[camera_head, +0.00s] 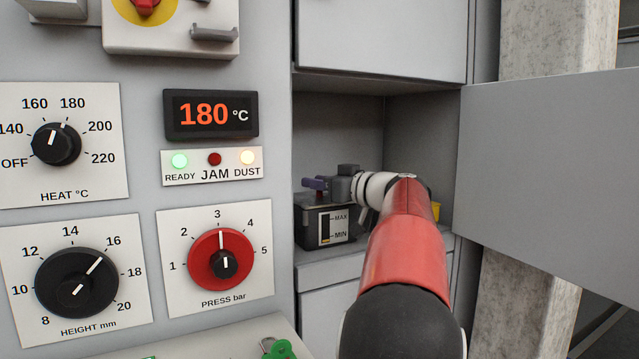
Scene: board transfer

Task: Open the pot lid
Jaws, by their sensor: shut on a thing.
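The pot (306,225) is a dark box in the open cabinet recess, with a MAX/MIN level window on its front. The fingertips are small and partly hidden, so the exact grip is hard to see. The lid appears to lie on the pot; whether there is a gap under it I cannot tell. My red and black arm hides the pot's right surroundings.
The recess has a left wall beside the control panel (140,200) and a shelf floor (318,262). An open grey door (550,165) stands to the right. A yellow thing (435,211) shows behind my arm. Knobs and a 180 °C display (211,114) are at left.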

